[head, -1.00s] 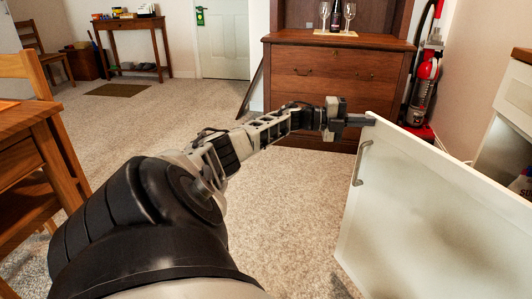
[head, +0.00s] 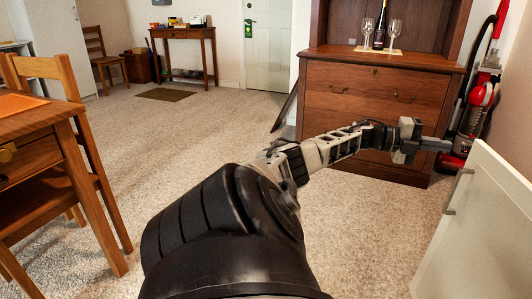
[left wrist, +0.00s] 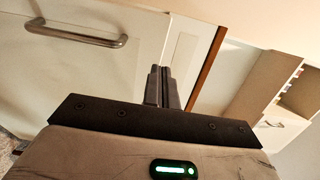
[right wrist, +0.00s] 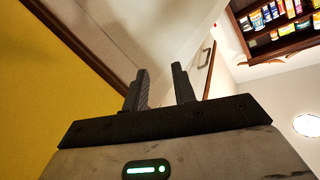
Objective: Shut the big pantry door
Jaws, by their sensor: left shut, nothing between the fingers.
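The big pantry door (head: 485,225) is a white panel standing ajar at the lower right of the head view. Its metal bar handle (head: 457,190) is near its free edge. In the left wrist view the handle (left wrist: 75,33) lies at the upper left. My left gripper (head: 448,145) is shut and empty by the door's top free corner. I cannot tell whether it touches the door. My right gripper (right wrist: 158,78) shows only in its own wrist view, open and empty, with pale panels beyond it.
A wooden hutch (head: 375,105) with glasses and a bottle stands behind the left gripper. A red vacuum cleaner (head: 480,95) is beside it. A wooden chair (head: 85,160) and table (head: 40,115) are at left. The carpet (head: 180,140) between is clear. Stocked shelves (right wrist: 275,25) show in the right wrist view.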

